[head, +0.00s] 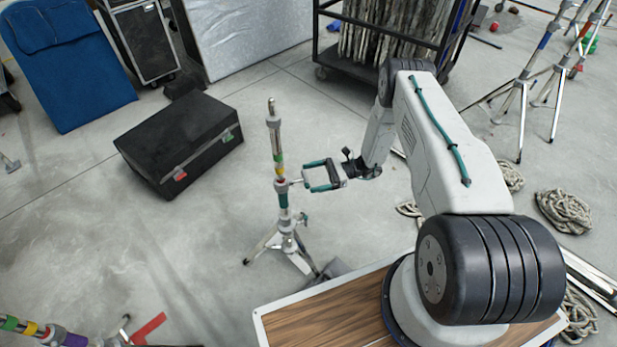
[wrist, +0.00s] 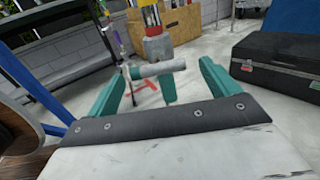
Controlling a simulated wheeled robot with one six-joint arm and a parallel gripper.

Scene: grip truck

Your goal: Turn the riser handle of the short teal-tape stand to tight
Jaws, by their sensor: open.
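The short teal-tape stand (head: 284,200) stands upright on the floor in the head view, with yellow, green and teal bands on its column. In the wrist view its grey collar (wrist: 157,47) and teal band (wrist: 168,88) show straight ahead. The riser handle (wrist: 158,69) is a short grey bar, lying roughly crosswise between my fingers. In the head view the handle (head: 296,181) is small and close to the fingertips. My gripper (head: 307,177) is open at the right side of the column, its teal fingers on either side of the handle with gaps. I cannot tell whether anything touches.
A black case (head: 180,145) lies left of the stand. A cart (head: 395,30) stands behind, and taller stands (head: 525,85) are at the right. Rope coils (head: 563,212) lie on the floor at right. Another taped stand (head: 40,330) is at the lower left. Open floor lies left of the stand.

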